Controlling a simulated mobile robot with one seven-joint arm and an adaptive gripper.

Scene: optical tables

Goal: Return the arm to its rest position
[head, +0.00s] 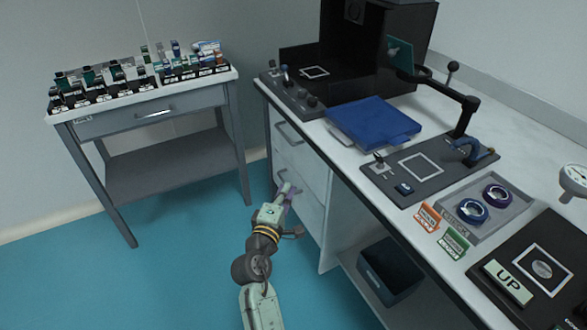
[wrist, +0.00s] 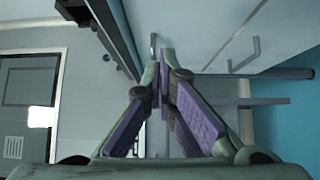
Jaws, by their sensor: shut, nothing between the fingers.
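My arm reaches up from the bottom of the head view over the blue floor. My gripper (head: 287,190) is at its far end, in front of the drawer cabinet (head: 303,214) under the right-hand table. In the wrist view my gripper (wrist: 164,58) shows its two purple-padded fingers drawn together at the tips. Nothing is between them. I cannot tell from these views whether the fingertips touch the drawer front.
The white-topped optical table (head: 358,162) holds a blue case (head: 372,122), a black enclosure (head: 375,45) and a grey tray (head: 512,211). A dark bin (head: 390,268) sits on its lower shelf. A side table (head: 150,120) with several small holders stands left. Floor between is clear.

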